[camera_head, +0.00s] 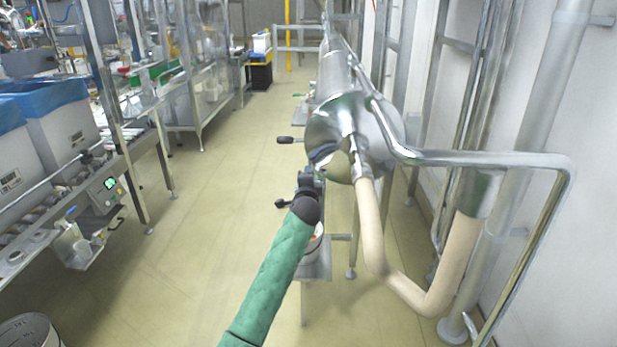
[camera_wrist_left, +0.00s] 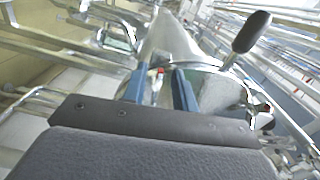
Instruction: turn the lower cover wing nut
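The steel vessel with its round, shiny end cover (camera_head: 338,115) stands right of centre in the head view. My left gripper (camera_head: 307,172), on a green-sleeved arm, is at the lower left edge of this cover. In the left wrist view the two blue fingers of my left gripper (camera_wrist_left: 160,76) are apart, pointing at a shiny steel surface (camera_wrist_left: 170,42). The lower wing nut cannot be clearly made out and may be hidden by the gripper. My right gripper is not in view.
A black handle (camera_head: 290,140) sticks out left of the cover and a lower one (camera_head: 283,203) beside my gripper. A beige hose (camera_head: 372,235) and a bent steel pipe (camera_head: 480,158) lie to the right. The floor (camera_head: 200,250) to the left is clear.

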